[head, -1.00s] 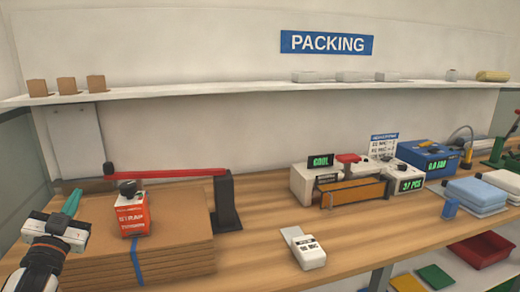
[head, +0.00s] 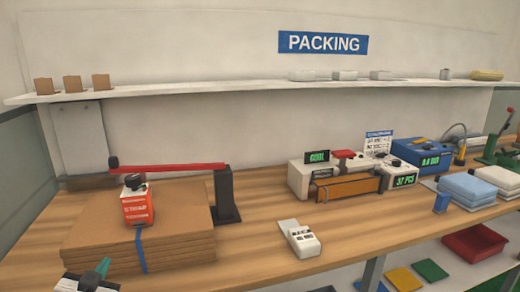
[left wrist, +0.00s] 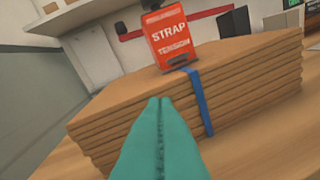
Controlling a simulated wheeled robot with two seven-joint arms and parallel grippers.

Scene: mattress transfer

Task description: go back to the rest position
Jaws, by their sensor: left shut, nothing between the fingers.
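My left gripper (head: 97,274) shows at the bottom left corner of the head view, in front of the cardboard stack and low. Its teal fingers (left wrist: 158,135) are pressed together in the left wrist view with nothing between them. They point toward the stack of flat cardboard (head: 180,235), which has a blue strap (head: 140,250) round it. A red strap tensioner box (head: 138,208) stands on top of the stack; it also shows in the left wrist view (left wrist: 168,40). My right gripper is not in view.
A black post with a red arm (head: 170,167) stands behind the stack. A white handheld device (head: 299,238) lies mid-bench. A sealer (head: 346,188), a blue machine (head: 420,158) and folded blue cloths (head: 467,188) are at the right. The wooden bench (head: 255,262) is clear in front.

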